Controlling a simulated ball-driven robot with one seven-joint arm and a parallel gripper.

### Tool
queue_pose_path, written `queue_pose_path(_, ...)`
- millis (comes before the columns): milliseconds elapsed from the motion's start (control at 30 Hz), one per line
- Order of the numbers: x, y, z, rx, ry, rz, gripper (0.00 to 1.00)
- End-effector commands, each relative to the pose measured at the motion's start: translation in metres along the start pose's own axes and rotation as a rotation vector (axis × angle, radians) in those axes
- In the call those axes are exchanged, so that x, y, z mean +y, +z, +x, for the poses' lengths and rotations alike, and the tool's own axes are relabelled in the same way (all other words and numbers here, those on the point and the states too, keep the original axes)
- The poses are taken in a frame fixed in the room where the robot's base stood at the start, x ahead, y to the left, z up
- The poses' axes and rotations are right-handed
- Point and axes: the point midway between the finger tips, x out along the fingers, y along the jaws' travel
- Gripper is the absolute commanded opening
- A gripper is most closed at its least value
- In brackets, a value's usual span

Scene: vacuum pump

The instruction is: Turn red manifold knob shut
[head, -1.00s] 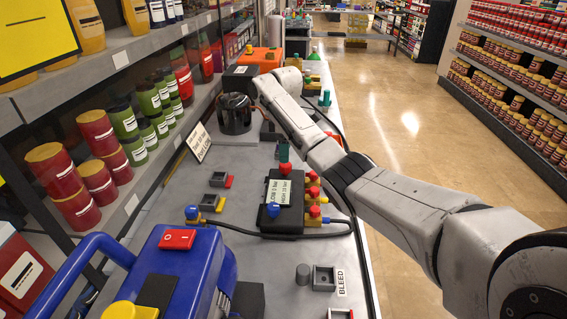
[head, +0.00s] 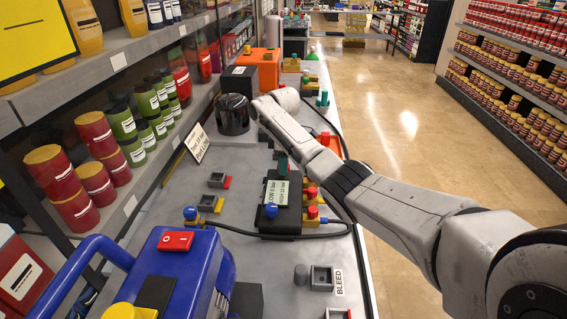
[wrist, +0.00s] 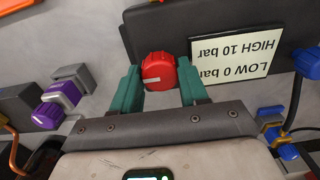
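The red manifold knob (wrist: 158,70) sits on a dark block (wrist: 150,30) beside a pale plate reading "LOW 0 bar HIGH 10 bar" (wrist: 230,45). A white mark runs across the knob, roughly level in the wrist view. My gripper (wrist: 160,73) has one green finger on each side of the knob. Both fingertips appear to touch it, with no clear gap. In the head view my gripper (head: 282,165) is at the manifold's far end, and its finger hides the red knob. The blue manifold knob (head: 271,211) is at the near end and also shows in the wrist view (wrist: 307,62).
A blue pump (head: 180,270) stands at the near left. Red-and-yellow fittings (head: 312,212) line the manifold's right side, with a black hose nearby. In the wrist view, a purple knob (wrist: 47,115) and a blue connector (wrist: 272,120) flank my gripper. Shelves border the left.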

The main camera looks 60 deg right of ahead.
Motion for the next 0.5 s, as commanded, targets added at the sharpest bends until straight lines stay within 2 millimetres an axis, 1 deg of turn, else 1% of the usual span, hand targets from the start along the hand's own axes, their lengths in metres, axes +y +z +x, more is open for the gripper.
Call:
queue_pose_path(33,0.0,0.0,-0.0001,0.0,0.0,0.0,0.38)
queue_pose_path(67,0.0,0.0,-0.0001,0.0,0.0,0.0,0.35)
queue_pose_path(300,0.0,0.0,-0.0002,0.0,0.0,0.0,0.12)
queue_pose_path(333,0.0,-0.0001,-0.0002,0.0,0.0,0.0,0.11)
queue_pose_path(500,-0.0001,-0.0002,-0.0007,0.0,0.0,0.01,0.11)
